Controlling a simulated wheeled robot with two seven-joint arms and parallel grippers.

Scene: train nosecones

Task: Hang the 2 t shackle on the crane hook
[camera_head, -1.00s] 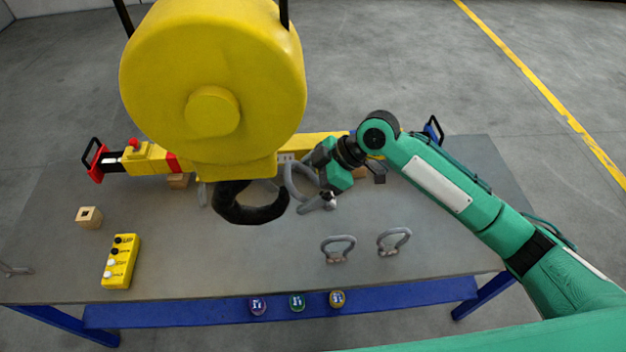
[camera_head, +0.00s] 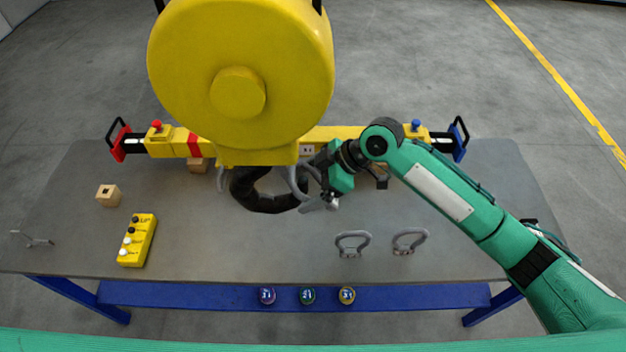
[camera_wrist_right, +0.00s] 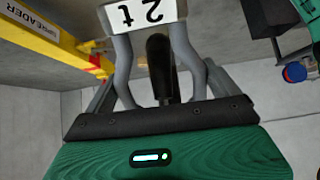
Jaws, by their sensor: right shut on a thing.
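The grey 2 t shackle (camera_head: 298,182) is held in my right gripper (camera_head: 328,197), beside the black crane hook (camera_head: 262,203) under the yellow hook block (camera_head: 240,75). In the right wrist view the shackle shows its white "2 t" label (camera_wrist_right: 147,13), with two grey legs running down to my right gripper (camera_wrist_right: 160,108), which is shut on it. A dark rounded bar, which looks like the hook (camera_wrist_right: 160,65), shows between the legs. I cannot tell whether the shackle rests on the hook. My left gripper is not in view.
Two grey shackles (camera_head: 352,244) (camera_head: 409,241) stand at the table's front right. A yellow button box (camera_head: 137,241) and a wooden block (camera_head: 108,195) are at the left. A yellow spreader beam (camera_head: 380,133) lies along the back. The front middle of the grey table (camera_head: 230,255) is clear.

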